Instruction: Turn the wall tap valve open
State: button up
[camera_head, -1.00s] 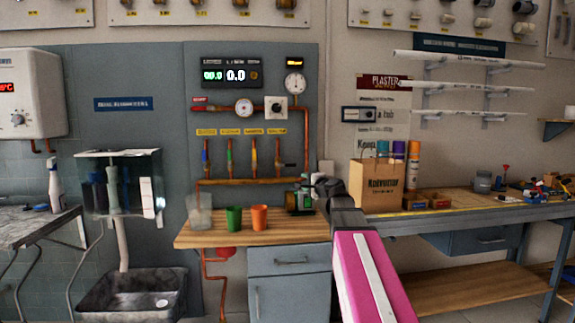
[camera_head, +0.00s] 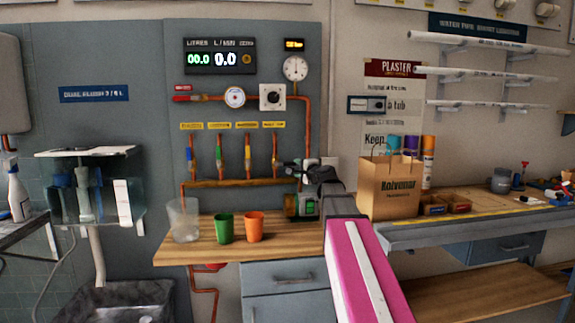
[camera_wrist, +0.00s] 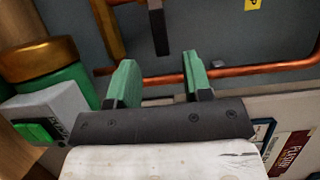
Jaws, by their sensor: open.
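A red-handled valve (camera_head: 188,98) sits at the left end of the copper pipe on the grey wall panel, under a red label. Below it, several upright pipes carry small coloured handles, such as a blue one (camera_head: 190,156). I cannot tell which is the wall tap. My gripper (camera_head: 298,169) is in front of the panel's lower right, above the bench, right of and below the red handle. In the wrist view its green fingers (camera_wrist: 157,70) are apart and empty. A horizontal copper pipe (camera_wrist: 255,69) and a dark upright bar (camera_wrist: 159,32) lie beyond them.
A green-and-brass pump (camera_head: 302,206) stands close under my gripper. A green cup (camera_head: 224,229), an orange cup (camera_head: 254,227) and a clear jug (camera_head: 184,220) stand on the wooden bench (camera_head: 200,252). A paper bag (camera_head: 391,190) is at the right.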

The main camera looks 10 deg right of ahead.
aim_at(290, 164)
jog(key=x, duration=0.9)
jog(key=shift+w, duration=0.15)
grip_shut()
